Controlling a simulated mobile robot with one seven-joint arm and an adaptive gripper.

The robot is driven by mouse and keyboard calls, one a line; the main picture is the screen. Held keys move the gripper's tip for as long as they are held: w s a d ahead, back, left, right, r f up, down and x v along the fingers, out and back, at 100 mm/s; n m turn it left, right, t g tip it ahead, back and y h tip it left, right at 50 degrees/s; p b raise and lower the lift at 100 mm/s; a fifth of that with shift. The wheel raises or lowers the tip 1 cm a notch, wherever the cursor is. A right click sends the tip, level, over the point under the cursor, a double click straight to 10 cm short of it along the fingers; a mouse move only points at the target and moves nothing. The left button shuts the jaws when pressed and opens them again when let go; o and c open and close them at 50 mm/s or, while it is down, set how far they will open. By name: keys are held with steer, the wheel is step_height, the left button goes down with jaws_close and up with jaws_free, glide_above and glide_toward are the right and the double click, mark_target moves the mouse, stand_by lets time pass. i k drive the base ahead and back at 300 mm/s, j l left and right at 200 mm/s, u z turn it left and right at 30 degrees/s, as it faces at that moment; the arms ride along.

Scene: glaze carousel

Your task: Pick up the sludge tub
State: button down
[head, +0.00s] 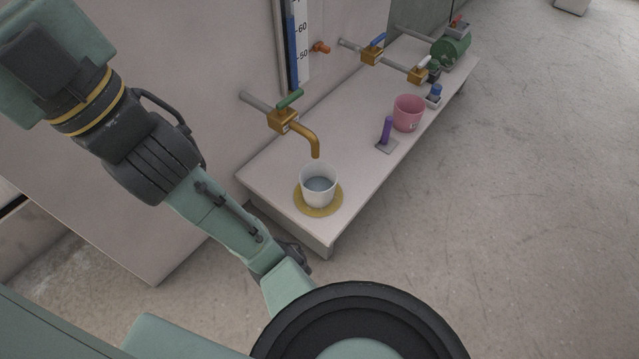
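I cannot tell for sure which vessel is the sludge tub. A white tub (318,193) with grey-blue liquid in it stands upright on a round yellow mat (301,205), below the spout of a brass tap (300,127). A pink tub (407,114) stands farther back on the same bench, near its right edge; its inside looks empty from here. My arm crosses the left and lower parts of the view, but I cannot make out my gripper's fingers. Neither tub is seen to be held.
The pale low bench (350,150) runs along the wall. A purple-handled tool (387,133) stands before the pink tub. More brass taps (372,52), a blue-topped small item (434,95) and a green drum (453,47) are farther back. The floor (530,200) to the right is clear.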

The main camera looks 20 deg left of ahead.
mark_target(318, 181)
steer(key=j+z, duration=0.75)
steer(key=k+j+z, duration=0.1)
steer(key=j+z, duration=0.25)
